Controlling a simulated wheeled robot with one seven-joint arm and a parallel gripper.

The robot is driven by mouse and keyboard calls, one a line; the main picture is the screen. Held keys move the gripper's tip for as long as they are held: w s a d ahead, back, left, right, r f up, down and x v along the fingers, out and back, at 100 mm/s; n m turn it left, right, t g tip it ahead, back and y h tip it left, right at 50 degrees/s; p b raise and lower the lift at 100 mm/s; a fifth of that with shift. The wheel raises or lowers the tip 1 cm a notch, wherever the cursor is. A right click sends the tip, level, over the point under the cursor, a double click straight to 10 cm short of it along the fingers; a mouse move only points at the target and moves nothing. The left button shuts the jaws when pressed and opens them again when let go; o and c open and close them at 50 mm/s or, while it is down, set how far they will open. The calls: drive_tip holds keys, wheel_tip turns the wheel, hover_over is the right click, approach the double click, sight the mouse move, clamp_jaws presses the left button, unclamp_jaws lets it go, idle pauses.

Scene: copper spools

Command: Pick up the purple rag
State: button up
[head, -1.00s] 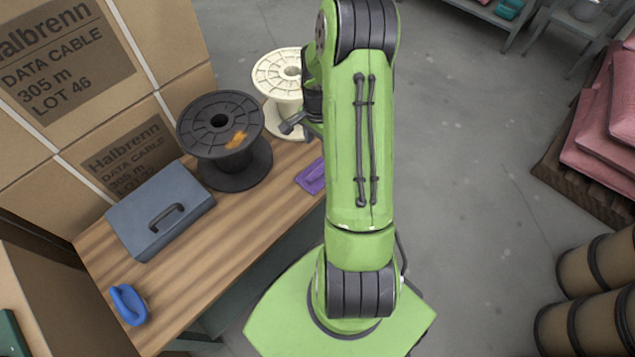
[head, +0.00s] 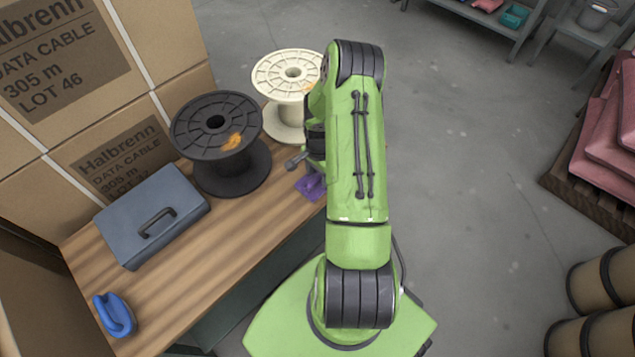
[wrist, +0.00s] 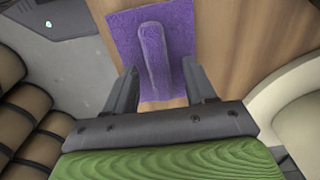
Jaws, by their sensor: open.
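The purple rag (head: 311,186) lies on the wooden table (head: 222,240), partly hidden behind my arm in the head view. In the wrist view the rag (wrist: 153,50) is a flat purple cloth with a raised ridge along its middle. My gripper (wrist: 162,85) is open, with one finger on each side of the rag's near end. The ridge lies between and beyond the fingertips. I cannot tell how high the fingers are above the table. In the head view my arm hides most of the gripper.
A black spool (head: 222,140) and a cream spool (head: 290,85) stand behind the rag. A grey metal box (head: 152,215) and a blue object (head: 114,315) are on the table's left. Cardboard boxes (head: 105,140) are stacked at the far left.

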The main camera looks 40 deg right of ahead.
sight(318, 176)
drive_tip(key=shift+r, duration=0.1)
clamp_jaws()
wheel_tip(318, 176, up, 10)
drive_tip(key=p, duration=0.3)
